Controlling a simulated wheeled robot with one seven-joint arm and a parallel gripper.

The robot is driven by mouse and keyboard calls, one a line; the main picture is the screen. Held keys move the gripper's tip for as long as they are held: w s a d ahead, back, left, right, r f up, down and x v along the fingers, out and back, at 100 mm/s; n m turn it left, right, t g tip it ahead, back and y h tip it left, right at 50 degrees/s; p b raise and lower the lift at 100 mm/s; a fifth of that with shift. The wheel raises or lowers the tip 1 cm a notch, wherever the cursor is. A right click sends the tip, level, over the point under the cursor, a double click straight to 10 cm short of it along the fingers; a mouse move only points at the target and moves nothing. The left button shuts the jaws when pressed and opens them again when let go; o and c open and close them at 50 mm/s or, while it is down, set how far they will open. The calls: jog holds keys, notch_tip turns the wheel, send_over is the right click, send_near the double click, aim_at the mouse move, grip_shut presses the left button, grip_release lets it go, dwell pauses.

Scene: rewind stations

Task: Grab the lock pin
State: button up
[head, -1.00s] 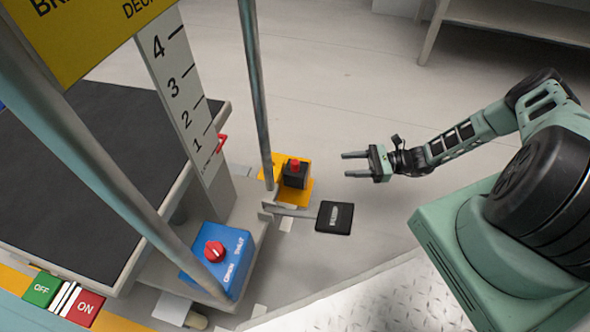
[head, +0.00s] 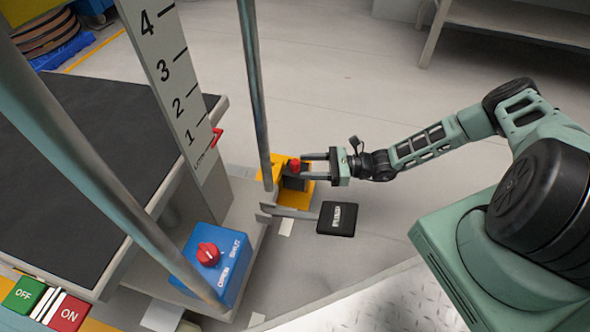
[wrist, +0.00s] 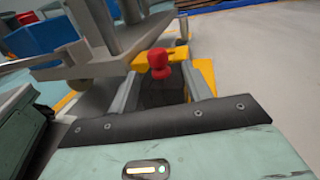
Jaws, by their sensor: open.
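A red knob (head: 294,164) on a dark block (head: 293,183) stands on a yellow base (head: 304,196) beside the post; I take it to be the lock pin. It also shows in the wrist view (wrist: 160,62), just beyond my fingertips and roughly centred between them. My gripper (head: 303,166) is open, with its two fingers pointing left at the knob. In the head view the fingertips reach the knob and partly cover the block. I cannot tell whether they touch it.
A black pedal-like pad (head: 337,219) lies in front of the yellow base. A blue box (head: 216,262) with a red dial stands at the lower left. The floor to the right is clear.

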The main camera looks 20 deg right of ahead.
aim_at(295, 166)
jog(key=b+x, duration=0.1)
jog(key=x, duration=0.3)
jog(key=shift+w+a, duration=0.1)
jog(key=shift+a, duration=0.2)
jog(key=shift+c, duration=0.3)
jog(key=c, duration=1)
jog(key=shift+r, duration=0.1)
